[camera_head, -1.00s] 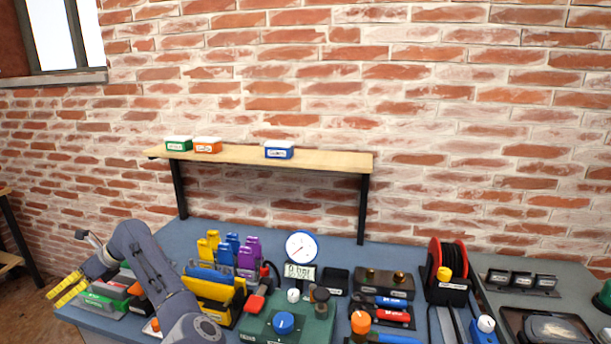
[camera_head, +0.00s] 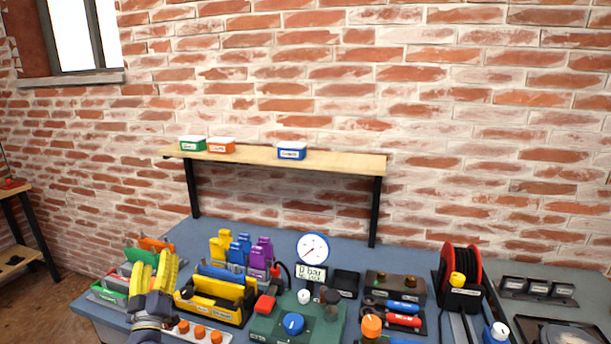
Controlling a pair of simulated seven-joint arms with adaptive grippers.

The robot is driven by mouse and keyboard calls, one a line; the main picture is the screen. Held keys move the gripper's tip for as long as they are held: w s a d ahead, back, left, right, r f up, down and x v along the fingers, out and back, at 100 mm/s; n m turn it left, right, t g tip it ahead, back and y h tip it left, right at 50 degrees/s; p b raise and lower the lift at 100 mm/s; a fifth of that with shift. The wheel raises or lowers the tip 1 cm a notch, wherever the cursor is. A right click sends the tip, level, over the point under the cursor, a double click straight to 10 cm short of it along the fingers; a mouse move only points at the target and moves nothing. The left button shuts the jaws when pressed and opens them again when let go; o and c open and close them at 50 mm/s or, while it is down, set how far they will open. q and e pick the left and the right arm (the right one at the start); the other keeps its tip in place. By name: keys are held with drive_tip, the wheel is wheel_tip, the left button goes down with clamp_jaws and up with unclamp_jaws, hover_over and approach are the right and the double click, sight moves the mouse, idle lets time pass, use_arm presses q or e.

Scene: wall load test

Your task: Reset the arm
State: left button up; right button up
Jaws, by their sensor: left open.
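My left gripper (camera_head: 154,272) is at the lower left in the head view, its yellow fingers pointing up and apart. It is open with nothing seen between the fingers. It is in front of a rack of green, white and orange items (camera_head: 118,283), partly hiding it. A yellow tool holder (camera_head: 213,303) stands just to its right. My right gripper is not in view.
The blue-grey bench (camera_head: 200,233) holds a green unit with a pressure gauge (camera_head: 312,248), a red hose reel (camera_head: 460,270) and small tools. Above, a wooden shelf (camera_head: 345,161) carries green, orange and blue boxes. The space between shelf and bench is mostly free.

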use_arm(q)
drive_tip(key=s+d+f+m+g+h, duration=0.35)
drive_tip(key=s+d+f+m, duration=0.25)
drive_tip(key=f, duration=0.4)
drive_tip(key=s+d+f+m+g+h, duration=0.2)
drive_tip(key=s+d+f+m+g, duration=0.3)
drive_tip(key=f, duration=0.4)
drive_tip(key=s+d+f+m+g+y, duration=0.1)
drive_tip(key=s+f+m+g, duration=0.25)
drive_tip(key=s, duration=0.75)
drive_tip(key=s+d+f+m+g+y, duration=0.15)
drive_tip(key=s+f, duration=0.35)
drive_tip(key=s, duration=0.6)
drive_tip(key=s+d+f+g+h, duration=0.1)
drive_tip(key=s+d+f+g, duration=0.15)
drive_tip(key=f, duration=1.25)
drive_tip(key=s+d+f+g+h, duration=0.1)
drive_tip(key=d+f+h, duration=0.15)
drive_tip(key=f, duration=1.35)
drive_tip(key=s+f+n+g, duration=0.2)
drive_tip(key=s+f+g, duration=0.1)
drive_tip(key=s+f, duration=1.7)
drive_tip(key=shift+s+d+f+n+h, duration=0.25)
drive_tip(key=shift+s+f+n+h, duration=0.15)
drive_tip(key=shift+s, duration=0.7)
